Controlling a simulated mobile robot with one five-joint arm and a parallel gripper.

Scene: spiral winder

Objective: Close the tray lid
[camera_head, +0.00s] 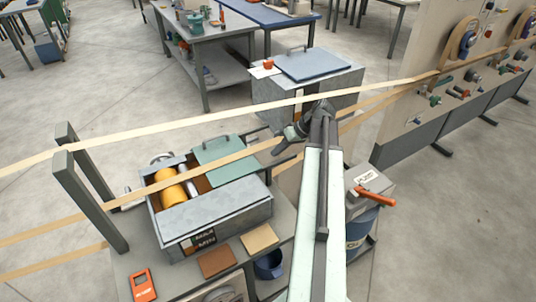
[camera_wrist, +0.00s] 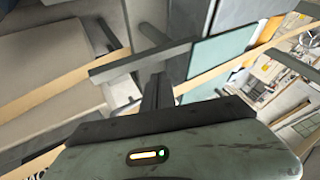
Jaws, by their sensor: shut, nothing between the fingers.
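The tray box (camera_head: 215,215) is a grey metal box on the workbench in the head view. A yellow roll (camera_head: 172,187) and a pale roll lie in its open part. A green lid panel (camera_head: 226,158) with a dark handle lies at its back right; I cannot tell whether it is hinged or slides. A similar green panel (camera_wrist: 222,50) shows in the wrist view. My gripper (camera_head: 280,148) is shut and empty, just right of the green panel in the head view. I cannot tell if it touches the panel. My arm hides part of the area to its right.
Tan strips (camera_head: 200,117) run across the scene above the bench, close to my gripper. Dark posts (camera_head: 90,195) stand at the left. A cabinet with a blue lid (camera_head: 312,64) stands behind. A box with an orange lever (camera_head: 376,197) is to the right. Open floor lies left.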

